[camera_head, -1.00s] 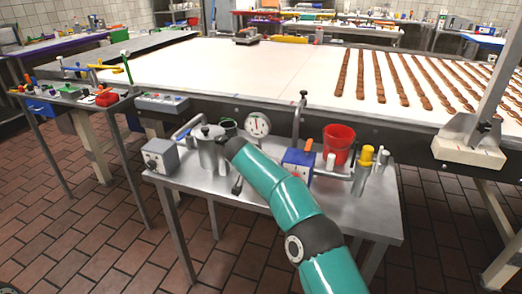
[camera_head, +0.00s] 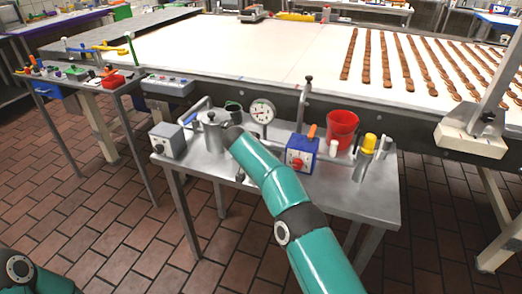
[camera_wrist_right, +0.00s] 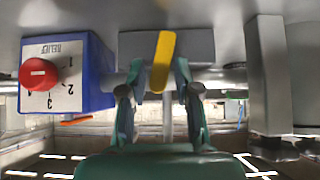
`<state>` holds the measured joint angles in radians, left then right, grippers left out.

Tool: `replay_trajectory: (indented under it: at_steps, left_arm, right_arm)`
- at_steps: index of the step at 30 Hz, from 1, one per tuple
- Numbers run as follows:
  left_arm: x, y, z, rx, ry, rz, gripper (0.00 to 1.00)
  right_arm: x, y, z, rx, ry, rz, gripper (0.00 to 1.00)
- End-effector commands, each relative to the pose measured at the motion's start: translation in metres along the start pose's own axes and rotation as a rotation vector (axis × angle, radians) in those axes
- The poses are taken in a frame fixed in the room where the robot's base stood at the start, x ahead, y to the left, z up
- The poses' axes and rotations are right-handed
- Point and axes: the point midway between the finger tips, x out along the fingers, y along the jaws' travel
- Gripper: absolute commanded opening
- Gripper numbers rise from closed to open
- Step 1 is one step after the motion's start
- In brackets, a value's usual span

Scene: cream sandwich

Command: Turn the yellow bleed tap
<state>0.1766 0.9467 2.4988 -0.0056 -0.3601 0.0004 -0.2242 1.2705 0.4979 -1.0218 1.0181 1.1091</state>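The yellow bleed tap (camera_wrist_right: 162,62) shows in the right wrist view as a short yellow lever in front of a grey block. My right gripper (camera_wrist_right: 160,82) is open, with one finger on each side of the lever. Small gaps seem to show, but contact is hard to judge. In the head view my teal right arm reaches over the steel bench, and its forearm hides the tap and fingers. The blue relief box (camera_head: 301,153) with a red knob stands just right of that arm; it also shows at left in the right wrist view (camera_wrist_right: 92,75). My left gripper is out of view.
On the bench stand a pressure gauge (camera_head: 262,112), a metal pot (camera_head: 212,132), a grey box (camera_head: 167,140), a red bucket (camera_head: 341,128) and a yellow-capped cylinder (camera_head: 368,146). A pipe and an orange lever (camera_head: 312,132) are close by. The bench front (camera_head: 345,195) is clear.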

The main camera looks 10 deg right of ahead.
Motion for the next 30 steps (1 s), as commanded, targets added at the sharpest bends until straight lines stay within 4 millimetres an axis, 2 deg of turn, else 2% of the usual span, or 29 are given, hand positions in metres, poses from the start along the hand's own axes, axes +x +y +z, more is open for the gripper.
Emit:
replay_trajectory:
  at_steps: [8, 14, 19, 24, 30]
  left_arm:
    - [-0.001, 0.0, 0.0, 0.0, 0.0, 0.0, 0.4]
    - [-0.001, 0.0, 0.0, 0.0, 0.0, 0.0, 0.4]
    - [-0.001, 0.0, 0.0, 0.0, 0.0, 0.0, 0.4]
    - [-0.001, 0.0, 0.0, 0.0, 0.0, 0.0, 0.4]
    - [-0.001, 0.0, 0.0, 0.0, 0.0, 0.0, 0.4]
  right_arm:
    - [-0.005, -0.001, -0.005, 0.003, 0.009, -0.005, 0.32]
    - [-0.017, -0.002, -0.006, 0.002, 0.01, -0.007, 0.32]
    - [-0.037, -0.001, -0.005, 0.001, 0.011, -0.008, 0.32]
    - [-0.075, -0.001, -0.004, 0.001, 0.009, -0.007, 0.32]
    - [-0.107, -0.001, -0.001, 0.001, 0.006, -0.004, 0.32]
